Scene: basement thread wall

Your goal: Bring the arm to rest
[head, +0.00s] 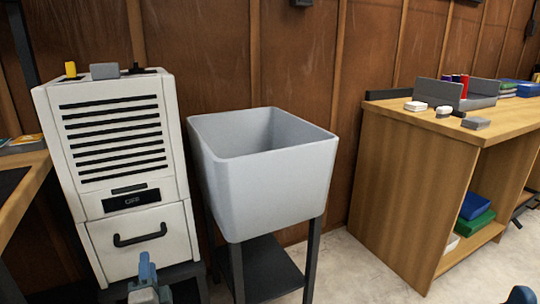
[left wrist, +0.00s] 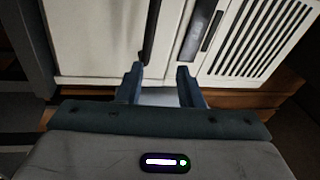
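My left gripper (head: 146,272) shows at the bottom left of the head view, in front of the lower part of a white slatted unit (head: 186,190). In the left wrist view its two blue-grey fingers (left wrist: 159,84) are apart with nothing held between them. The unit's dark handle (left wrist: 150,32) and slats show beyond the fingers, and I see no contact with them. A small blue tip at the bottom right edge of the head view appears to be my right gripper (head: 522,295); its opening cannot be made out.
The white unit has a dark display and a closed front panel with a black handle (head: 140,238). A grey tub (head: 265,180) on dark legs stands beside it. A wooden bench (head: 415,180) with boxes is at right. Floor (head: 365,265) between tub and bench is clear.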

